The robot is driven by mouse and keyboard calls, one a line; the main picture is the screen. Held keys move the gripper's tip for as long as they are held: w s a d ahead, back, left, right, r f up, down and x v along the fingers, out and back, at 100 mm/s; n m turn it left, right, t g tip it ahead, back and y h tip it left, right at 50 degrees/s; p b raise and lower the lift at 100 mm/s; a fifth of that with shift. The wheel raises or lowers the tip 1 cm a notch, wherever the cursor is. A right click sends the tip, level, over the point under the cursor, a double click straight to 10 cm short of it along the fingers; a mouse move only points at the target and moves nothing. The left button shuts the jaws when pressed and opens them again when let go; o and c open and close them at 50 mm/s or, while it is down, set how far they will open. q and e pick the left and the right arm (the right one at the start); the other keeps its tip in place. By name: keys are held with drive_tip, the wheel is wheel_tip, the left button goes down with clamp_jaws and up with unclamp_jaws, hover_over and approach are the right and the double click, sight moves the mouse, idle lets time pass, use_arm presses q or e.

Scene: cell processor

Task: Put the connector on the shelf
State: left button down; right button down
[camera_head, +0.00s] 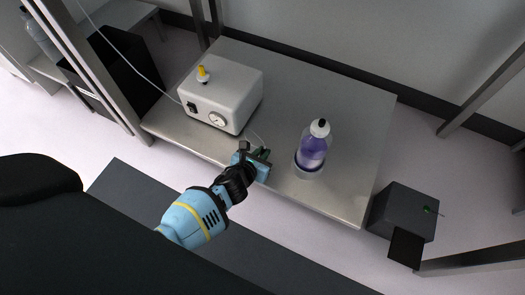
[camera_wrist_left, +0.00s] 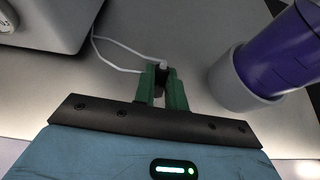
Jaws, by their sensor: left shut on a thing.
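My left gripper (camera_head: 262,154) is over the front part of the metal shelf (camera_head: 345,115), between a white pump box and a bottle. In the left wrist view its green fingers (camera_wrist_left: 162,88) are shut on a small dark connector (camera_wrist_left: 161,74) with a pale tip. A thin white cable (camera_wrist_left: 118,45) loops beside the connector and runs toward the box. Whether the connector touches the shelf surface, I cannot tell. My right gripper does not show.
The white pump box (camera_head: 222,90) with a gauge and yellow knob stands to the left. A bottle of purple liquid (camera_head: 314,145) stands in a grey holder (camera_head: 308,170) close on the right. The shelf's right side is clear. A dark box (camera_head: 403,212) is on the floor.

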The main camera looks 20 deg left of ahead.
use_arm(q)
drive_tip(key=c, duration=1.4)
unclamp_jaws()
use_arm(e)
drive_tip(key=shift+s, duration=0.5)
use_arm(q)
drive_tip(key=shift+o, duration=0.2)
